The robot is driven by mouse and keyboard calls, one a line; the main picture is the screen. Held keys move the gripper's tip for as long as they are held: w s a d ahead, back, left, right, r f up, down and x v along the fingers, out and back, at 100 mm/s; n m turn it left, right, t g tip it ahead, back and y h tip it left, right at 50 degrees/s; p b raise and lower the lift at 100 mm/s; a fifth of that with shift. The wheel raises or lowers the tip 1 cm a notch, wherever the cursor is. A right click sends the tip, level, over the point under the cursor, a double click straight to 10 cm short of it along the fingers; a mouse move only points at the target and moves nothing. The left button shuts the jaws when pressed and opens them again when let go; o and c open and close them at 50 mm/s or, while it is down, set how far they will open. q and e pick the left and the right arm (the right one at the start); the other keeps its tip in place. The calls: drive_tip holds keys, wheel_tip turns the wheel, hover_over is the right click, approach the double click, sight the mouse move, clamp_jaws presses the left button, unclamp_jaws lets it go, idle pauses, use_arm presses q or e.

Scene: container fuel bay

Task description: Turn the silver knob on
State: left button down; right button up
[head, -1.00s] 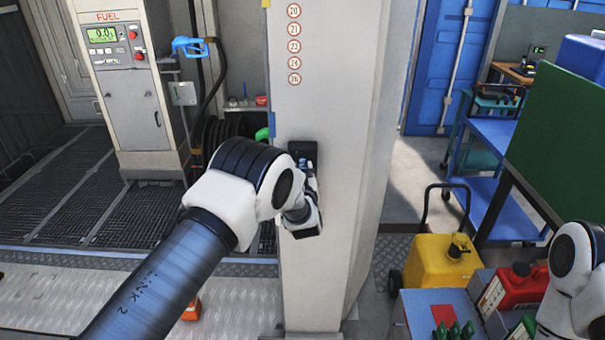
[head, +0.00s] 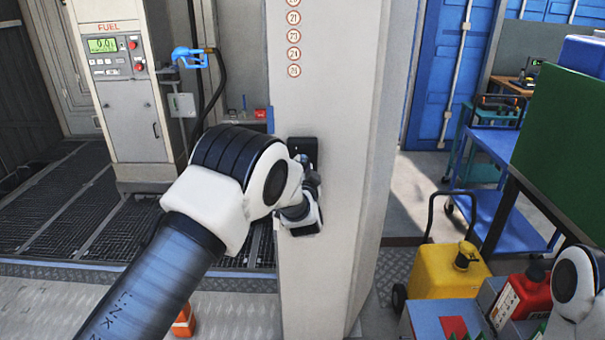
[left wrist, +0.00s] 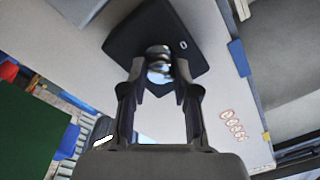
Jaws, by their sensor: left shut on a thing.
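The silver knob (left wrist: 157,52) is a shiny, rounded metal piece on a black plate (left wrist: 182,38) in the left wrist view. My left gripper (left wrist: 158,76) is shut on the knob, one finger on each side of it. In the head view the black plate (head: 303,147) sits on the face of a pale column, and my left gripper (head: 309,180) is at it. The knob is mostly hidden there by my gripper and wrist. Part of my right arm shows at the lower right; its gripper is out of the picture.
The pale column (head: 330,80) carries red-ringed numbers. A fuel pump (head: 130,100) with a blue nozzle (head: 190,57) stands at the left. A yellow can (head: 447,270), a red can (head: 527,293) and a blue cart (head: 485,215) are at the right. An orange cone (head: 183,322) is low on the floor.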

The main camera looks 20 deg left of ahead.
use_arm(q)
drive_tip(key=shift+m, duration=0.7)
drive_tip(key=shift+r+b, duration=0.1)
drive_tip(key=shift+b, duration=0.2)
drive_tip(key=c, duration=0.9)
unclamp_jaws()
drive_tip(key=shift+w, duration=0.1)
drive_tip(key=shift+o, duration=0.2)
drive_tip(key=v, duration=0.7)
drive_tip(key=shift+s+f, duration=0.2)
